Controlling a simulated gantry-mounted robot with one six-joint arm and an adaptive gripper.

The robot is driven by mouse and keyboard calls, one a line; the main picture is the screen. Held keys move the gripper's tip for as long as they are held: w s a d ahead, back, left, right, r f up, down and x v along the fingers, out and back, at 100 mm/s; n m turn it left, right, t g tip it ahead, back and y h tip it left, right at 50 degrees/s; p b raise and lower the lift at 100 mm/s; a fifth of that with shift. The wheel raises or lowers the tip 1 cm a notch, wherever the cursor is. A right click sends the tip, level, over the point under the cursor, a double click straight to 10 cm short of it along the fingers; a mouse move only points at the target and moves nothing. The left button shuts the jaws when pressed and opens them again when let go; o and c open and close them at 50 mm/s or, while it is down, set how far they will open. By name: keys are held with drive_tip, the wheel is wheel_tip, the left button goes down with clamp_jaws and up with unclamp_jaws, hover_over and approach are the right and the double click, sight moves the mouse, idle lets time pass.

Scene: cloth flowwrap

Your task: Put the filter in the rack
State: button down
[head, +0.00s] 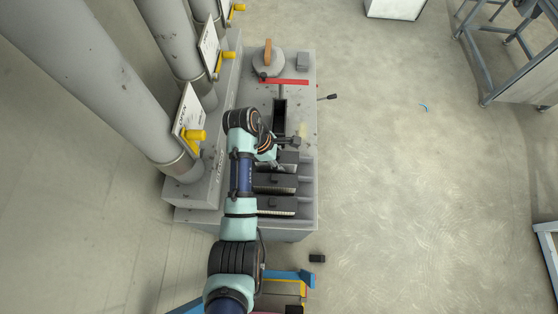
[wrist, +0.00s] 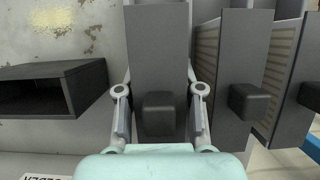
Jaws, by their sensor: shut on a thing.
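My gripper (wrist: 160,122) is shut on the dark block-shaped knob of a grey filter (wrist: 158,45), one finger on each side. In the head view this filter (head: 289,157) is partly hidden by my gripper (head: 284,146). It stands upright in line with two similar filters, one (wrist: 243,65) just to its right in the wrist view and another (wrist: 300,85) beyond it. They also show in the head view, nearer (head: 276,182) and nearest (head: 276,204), in the grey rack (head: 308,202). I cannot tell how deep the held filter sits.
A dark, empty open-ended box (wrist: 50,88) projects left of the held filter. A red bar (head: 286,81) and a round lid (head: 268,62) lie at the bench's far end. Grey pipes (head: 110,80) with yellow handles line the left.

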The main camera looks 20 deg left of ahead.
drive_tip(key=shift+f, duration=0.65)
drive_tip(key=shift+f, duration=0.1)
drive_tip(key=c, duration=1)
unclamp_jaws()
drive_tip(key=v, duration=0.5)
drive_tip(key=shift+a+r, duration=0.15)
drive_tip(key=shift+r, duration=0.2)
